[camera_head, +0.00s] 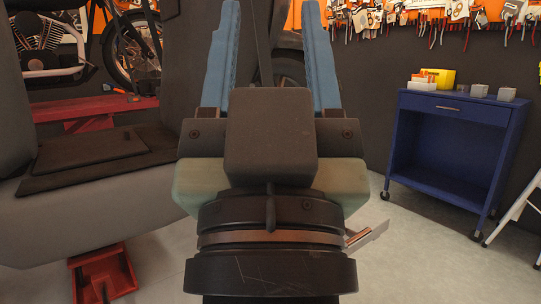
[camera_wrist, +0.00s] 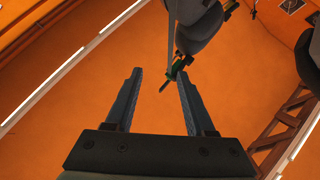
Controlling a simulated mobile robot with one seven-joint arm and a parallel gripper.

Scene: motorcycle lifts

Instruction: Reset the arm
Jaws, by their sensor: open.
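My gripper (camera_head: 270,60) is in the middle of the head view, with its two blue fingers pointing up and spread wide apart. Nothing shows between the fingertips there except the background. In the wrist view my gripper (camera_wrist: 160,90) is also open and holds nothing. An orange surface fills most of that view behind the fingers. The dark wrist body hides the middle of the head view.
A blue wheeled cabinet (camera_head: 458,112) stands at the right, with a yellow container (camera_head: 440,77) and small boxes on top. A motorcycle (camera_head: 60,45) is at the upper left near a red lift (camera_head: 90,118). Tools hang on the back wall.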

